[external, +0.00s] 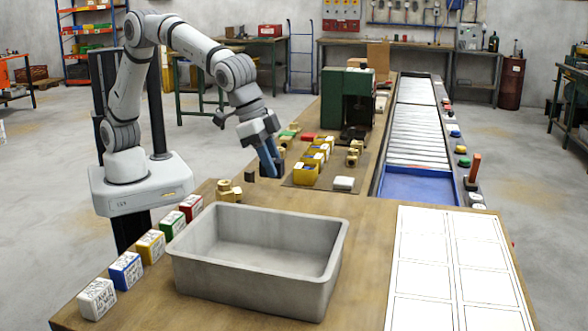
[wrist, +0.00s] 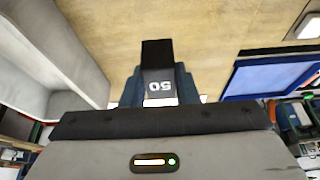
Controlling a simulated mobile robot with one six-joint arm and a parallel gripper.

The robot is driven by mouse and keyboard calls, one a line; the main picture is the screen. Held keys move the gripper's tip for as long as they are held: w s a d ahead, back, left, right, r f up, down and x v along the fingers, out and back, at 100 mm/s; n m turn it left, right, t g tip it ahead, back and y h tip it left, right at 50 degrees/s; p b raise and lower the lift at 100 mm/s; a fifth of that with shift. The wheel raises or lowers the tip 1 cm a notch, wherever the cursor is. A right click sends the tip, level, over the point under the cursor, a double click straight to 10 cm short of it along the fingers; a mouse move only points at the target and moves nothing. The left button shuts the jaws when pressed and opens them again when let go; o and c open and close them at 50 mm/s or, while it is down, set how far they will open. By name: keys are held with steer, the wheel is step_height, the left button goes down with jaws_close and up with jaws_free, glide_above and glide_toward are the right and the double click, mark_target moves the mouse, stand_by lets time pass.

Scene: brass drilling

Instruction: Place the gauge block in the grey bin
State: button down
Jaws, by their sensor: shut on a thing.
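The gauge block (wrist: 158,88) shows in the wrist view as a small grey block with a dark end, marked "50" upside down. My gripper (wrist: 159,98) is shut on it. In the external view my gripper (external: 271,165) hangs above the wooden table, beyond the far rim of the grey bin. The block is hard to make out there. The grey bin (external: 250,275) stands at the table's near side and looks empty. Its pale wall also shows at the left of the wrist view (wrist: 62,45).
Several coloured boxes (external: 126,271) line the table's left edge. Brass parts (external: 229,192) lie just behind the bin. Yellow bins (external: 306,172) and a white item stand on a dark mat near my gripper. A white gridded sheet (external: 455,265) lies right. A roller conveyor (external: 416,135) runs behind.

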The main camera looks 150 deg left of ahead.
step_height(320, 180, up, 2)
steer(key=m+p, duration=0.2)
steer(key=p, duration=0.4)
glide_above(239, 255)
steer(key=s+a, duration=0.2)
steer(key=a, duration=0.4)
steer(key=w+d+m+t+h+p, duration=0.1)
steer(key=w+d+m+p, duration=0.1)
steer(key=w+d+p, duration=0.35)
steer(key=f, duration=0.2)
steer(key=w+d+f, duration=0.1)
steer(key=f, duration=0.1)
steer(key=d+f, duration=0.1)
steer(key=f, duration=0.1)
steer(key=shift+w+d+f, duration=0.15)
steer(key=shift+w, duration=0.25)
steer(key=shift+f+p, duration=0.4)
steer(key=shift+f, duration=2.05)
steer(key=c, duration=1.1)
jaws_free()
